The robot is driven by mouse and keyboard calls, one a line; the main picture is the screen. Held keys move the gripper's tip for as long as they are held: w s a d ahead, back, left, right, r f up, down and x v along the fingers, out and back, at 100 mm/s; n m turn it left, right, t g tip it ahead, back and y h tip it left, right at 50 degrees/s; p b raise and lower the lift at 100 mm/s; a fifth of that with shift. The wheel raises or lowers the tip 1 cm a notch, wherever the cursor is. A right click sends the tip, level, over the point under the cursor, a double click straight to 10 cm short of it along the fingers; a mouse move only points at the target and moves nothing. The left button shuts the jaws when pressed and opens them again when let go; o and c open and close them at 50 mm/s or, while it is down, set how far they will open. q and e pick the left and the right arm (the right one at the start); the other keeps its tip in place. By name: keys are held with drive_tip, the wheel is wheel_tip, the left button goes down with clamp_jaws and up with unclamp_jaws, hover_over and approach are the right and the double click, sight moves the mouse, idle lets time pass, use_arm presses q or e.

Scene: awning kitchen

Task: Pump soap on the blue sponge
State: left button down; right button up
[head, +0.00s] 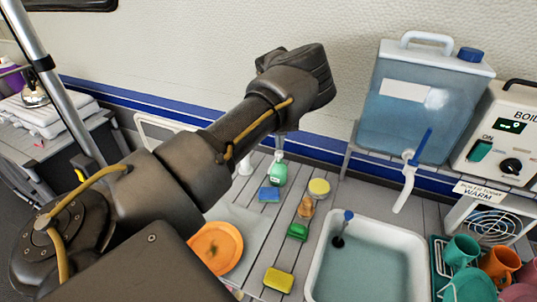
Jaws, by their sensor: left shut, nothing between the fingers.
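The soap bottle (278,174), green with a pale pump top, stands upright on the grey slatted counter. The blue sponge (269,194) lies flat just in front of it, a little to the left. My left arm reaches in from the left, and its wrist is above and behind the bottle. My left gripper (282,138) points down over the pump top, shut and with nothing held; its fingers are mostly hidden by the wrist. I cannot tell whether it touches the pump. My right gripper is out of view.
A white sink basin (411,240) with water is at right, below a water tank (390,132) with a white spout. A yellow sponge (279,280), a green brush (298,231), a small jar (319,187) and an orange plate (216,248) are nearby. Cups (461,249) stand far right.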

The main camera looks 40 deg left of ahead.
use_arm(q)
drive_tip(key=shift+r, duration=0.15)
wheel_tip(320, 180, up, 6)
drive_tip(key=p, duration=0.4)
idle(0.7)
